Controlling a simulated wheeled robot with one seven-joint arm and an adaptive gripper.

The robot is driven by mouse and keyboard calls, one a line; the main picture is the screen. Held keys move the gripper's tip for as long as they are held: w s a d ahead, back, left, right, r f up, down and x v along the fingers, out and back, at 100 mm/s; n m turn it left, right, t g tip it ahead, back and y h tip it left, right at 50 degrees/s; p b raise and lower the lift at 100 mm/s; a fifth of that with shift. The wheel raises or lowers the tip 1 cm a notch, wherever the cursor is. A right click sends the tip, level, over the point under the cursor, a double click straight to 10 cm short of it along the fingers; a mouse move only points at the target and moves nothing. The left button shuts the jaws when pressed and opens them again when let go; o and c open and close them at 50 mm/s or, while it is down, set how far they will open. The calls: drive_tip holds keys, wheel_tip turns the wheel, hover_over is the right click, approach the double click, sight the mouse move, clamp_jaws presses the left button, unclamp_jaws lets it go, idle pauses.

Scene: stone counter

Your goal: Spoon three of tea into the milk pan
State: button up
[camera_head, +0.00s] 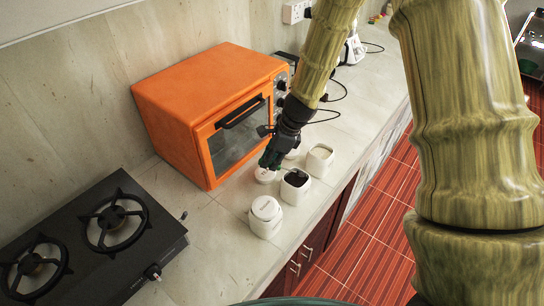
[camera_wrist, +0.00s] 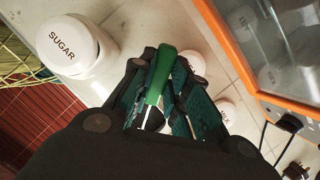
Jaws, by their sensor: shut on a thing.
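My gripper (camera_head: 270,158) is over the counter in front of the oven, above the jars. It is shut on a spoon with a green handle (camera_wrist: 161,72); its metal part (camera_wrist: 152,117) shows between the fingers. A white open jar with dark contents, likely tea (camera_head: 296,185), stands just right of and below the gripper in the head view. A white lidded jar marked SUGAR (camera_wrist: 74,42) also shows in the head view (camera_head: 266,216). A loose white lid (camera_head: 265,175) lies beside the tea jar. No milk pan is visible.
An orange oven (camera_head: 205,100) stands behind the jars. The counter's front edge drops to red floor tiles.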

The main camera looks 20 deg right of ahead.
drive_tip(key=shift+w+a+r+g+h+p, duration=0.2)
drive_tip(key=shift+a+r+g+h+p, duration=0.35)
drive_tip(key=shift+p, duration=1.7)
drive_tip(key=shift+h, duration=0.25)
drive_tip(key=shift+w+a+r+h, duration=0.15)
drive_tip(key=shift+a+h, duration=0.15)
drive_tip(key=shift+h, duration=0.1)
drive_tip(key=shift+a, duration=0.1)
